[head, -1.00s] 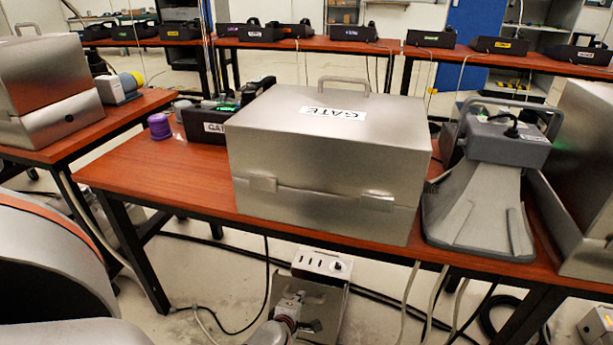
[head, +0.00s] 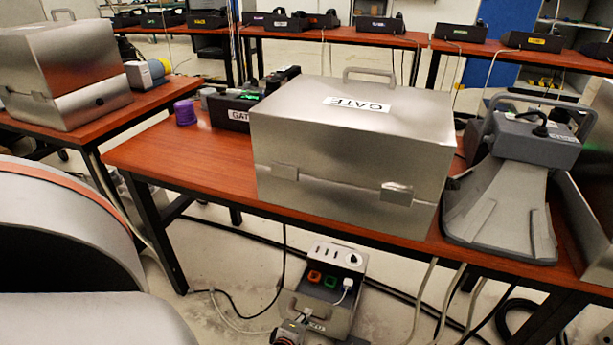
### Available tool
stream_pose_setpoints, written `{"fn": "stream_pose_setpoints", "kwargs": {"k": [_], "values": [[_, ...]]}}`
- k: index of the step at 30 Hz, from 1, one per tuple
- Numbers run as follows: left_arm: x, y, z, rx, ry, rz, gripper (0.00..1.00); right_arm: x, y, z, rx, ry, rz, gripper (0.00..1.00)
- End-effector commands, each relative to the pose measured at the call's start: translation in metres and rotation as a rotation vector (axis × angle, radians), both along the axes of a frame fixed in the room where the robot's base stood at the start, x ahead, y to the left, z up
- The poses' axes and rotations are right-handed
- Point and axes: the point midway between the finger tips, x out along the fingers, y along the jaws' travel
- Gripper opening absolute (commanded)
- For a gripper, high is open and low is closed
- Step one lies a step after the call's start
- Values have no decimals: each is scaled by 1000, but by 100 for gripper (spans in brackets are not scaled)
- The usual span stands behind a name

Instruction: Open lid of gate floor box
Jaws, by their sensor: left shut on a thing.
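The gate floor box (head: 337,257) stands on the floor under the front table. Its pale rear panel holds several slots and a round outlet. Orange and green sockets and a white plug show inside it. The grey lid (head: 338,318) is tilted open toward me at the box's front, with a label near its lower edge. My left gripper (head: 294,322) is at the lid's lower left, shut on the lid. Its fingertips are small and partly cut by the picture's bottom edge, so the exact grip is unclear. My right gripper is not in view.
Cables (head: 425,300) hang and lie beside the box. Bare floor shows left of it.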

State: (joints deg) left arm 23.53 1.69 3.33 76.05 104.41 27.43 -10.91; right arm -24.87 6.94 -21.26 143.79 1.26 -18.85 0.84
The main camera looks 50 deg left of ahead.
Motion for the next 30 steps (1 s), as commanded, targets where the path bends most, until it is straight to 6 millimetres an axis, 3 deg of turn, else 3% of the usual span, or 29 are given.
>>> {"fn": "stream_pose_setpoints", "kwargs": {"k": [1,11,12,13,30], "values": [[-13,-3,-14,-9,25,3,0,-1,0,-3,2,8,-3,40],[-14,-4,-15,-11,27,2,0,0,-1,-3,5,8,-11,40],[-15,-4,-15,-11,27,2,25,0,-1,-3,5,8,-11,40],[-15,-4,-15,-11,27,2,32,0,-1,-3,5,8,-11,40],[-7,-1,-7,-3,14,2,32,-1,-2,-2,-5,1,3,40]]}}
